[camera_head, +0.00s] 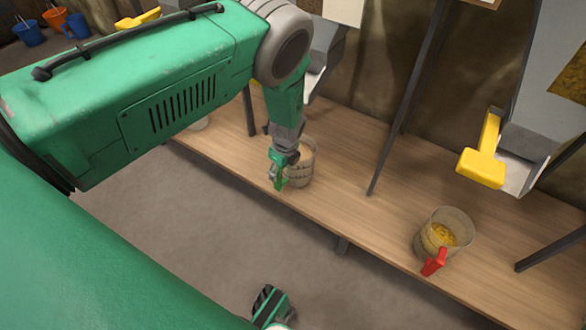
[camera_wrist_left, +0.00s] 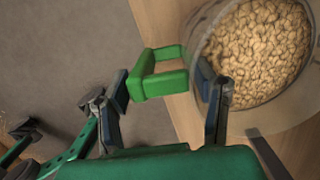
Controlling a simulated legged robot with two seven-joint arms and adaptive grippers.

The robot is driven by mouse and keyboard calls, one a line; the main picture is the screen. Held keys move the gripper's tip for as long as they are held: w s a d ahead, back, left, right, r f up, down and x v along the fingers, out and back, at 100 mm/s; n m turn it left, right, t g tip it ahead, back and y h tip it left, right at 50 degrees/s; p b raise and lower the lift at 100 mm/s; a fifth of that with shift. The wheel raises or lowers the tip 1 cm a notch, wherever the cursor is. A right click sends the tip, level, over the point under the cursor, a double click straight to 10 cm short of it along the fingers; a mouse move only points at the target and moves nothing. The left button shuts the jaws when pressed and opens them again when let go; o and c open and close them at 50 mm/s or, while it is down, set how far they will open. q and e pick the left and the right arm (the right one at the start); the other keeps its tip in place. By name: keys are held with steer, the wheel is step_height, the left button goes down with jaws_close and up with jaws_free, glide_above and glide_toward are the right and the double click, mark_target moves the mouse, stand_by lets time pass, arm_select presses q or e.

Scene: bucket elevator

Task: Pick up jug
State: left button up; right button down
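A clear jug (camera_head: 302,166) with a green handle stands on the wooden bench, partly hidden behind my left gripper (camera_head: 280,168). In the left wrist view the jug (camera_wrist_left: 268,105) is full of pale beans or nuts, and its green handle (camera_wrist_left: 160,84) points left. My left gripper (camera_wrist_left: 162,90) is open, with one finger by the handle's outer side and the other close to the jug wall. Whether the fingers touch it is unclear. A green and black part of mine, possibly the right gripper (camera_head: 270,305), shows at the bottom; its state is unclear.
Another clear jug (camera_head: 447,236) with a red handle and yellow contents stands on the bench (camera_head: 340,205) at the right. Metal chutes, one with a yellow handle (camera_head: 484,158), and dark posts (camera_head: 408,95) rise behind. Blue and orange buckets (camera_head: 28,33) are far left.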

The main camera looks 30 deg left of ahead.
arm_select(q)
steer(key=shift+w, duration=0.1)
jaws_close()
steer(key=shift+r, duration=0.2)
steer(key=shift+r+p, duration=1.25)
steer(key=shift+r, duration=0.5)
steer(key=s+a+p, duration=0.1)
steer(key=s+p, duration=0.5)
steer(key=s, duration=1.2)
steer(key=shift+a+f, duration=0.15)
steer(key=shift+a, duration=0.05)
